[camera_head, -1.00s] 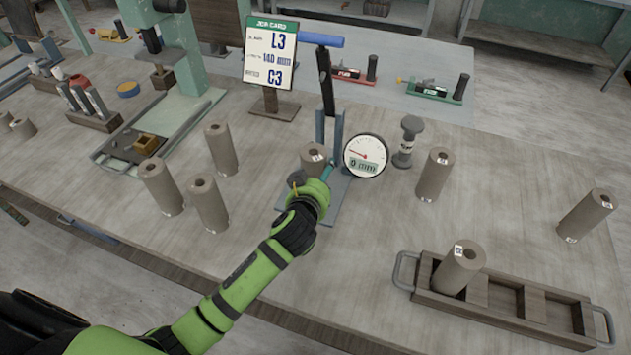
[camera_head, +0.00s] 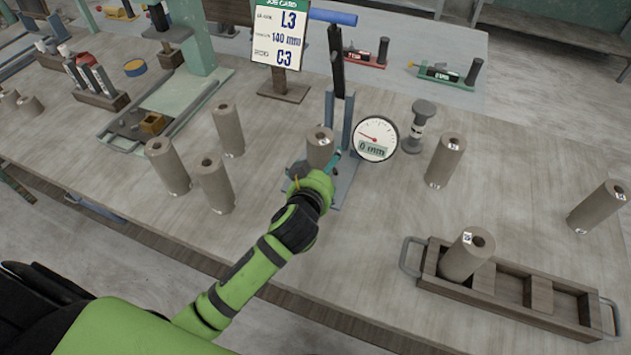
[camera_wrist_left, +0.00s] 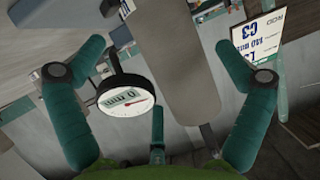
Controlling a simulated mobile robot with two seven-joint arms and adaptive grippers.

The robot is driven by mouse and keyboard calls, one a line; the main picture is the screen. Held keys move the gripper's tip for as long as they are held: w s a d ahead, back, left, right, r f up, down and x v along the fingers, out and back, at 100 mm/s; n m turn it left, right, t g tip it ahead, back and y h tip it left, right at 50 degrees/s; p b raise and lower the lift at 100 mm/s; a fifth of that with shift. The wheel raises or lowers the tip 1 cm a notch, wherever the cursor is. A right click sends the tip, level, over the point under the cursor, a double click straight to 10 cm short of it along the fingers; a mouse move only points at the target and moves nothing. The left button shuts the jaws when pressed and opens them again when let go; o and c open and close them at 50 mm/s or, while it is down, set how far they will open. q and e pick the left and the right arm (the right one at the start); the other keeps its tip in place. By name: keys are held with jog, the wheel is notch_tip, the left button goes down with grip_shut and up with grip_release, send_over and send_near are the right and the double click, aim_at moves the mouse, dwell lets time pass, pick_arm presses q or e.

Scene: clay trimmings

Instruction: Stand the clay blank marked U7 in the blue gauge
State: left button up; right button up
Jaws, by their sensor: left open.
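The blue gauge (camera_head: 347,118) stands mid-table, with a blue handle on top and a round dial (camera_head: 375,138) reading 0 mm. The dial also shows in the left wrist view (camera_wrist_left: 125,98). A clay blank (camera_head: 320,150) stands upright at the gauge's posts; its small mark is too small to read. My left gripper (camera_head: 328,172) is in front of this blank and partly hides its lower part and the gauge base. In the left wrist view the left gripper (camera_wrist_left: 157,85) has its fingers spread, with a blank (camera_wrist_left: 178,60) beyond and between them. My right gripper is not in view.
Several blanks stand left of the gauge, including one nearby (camera_head: 213,183). Another (camera_head: 444,160) and a dark-topped stamp (camera_head: 417,125) stand right. A wooden tray (camera_head: 540,290) at front right holds one marked blank (camera_head: 467,255). A job card (camera_head: 279,35) reads L3, 140 mm, C3.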

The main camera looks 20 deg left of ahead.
pick_arm(q)
jog(key=v, duration=0.8)
jog(key=shift+s+r+b, duration=0.15)
jog(key=shift+s+b, duration=0.2)
jog(key=shift+b, duration=0.05)
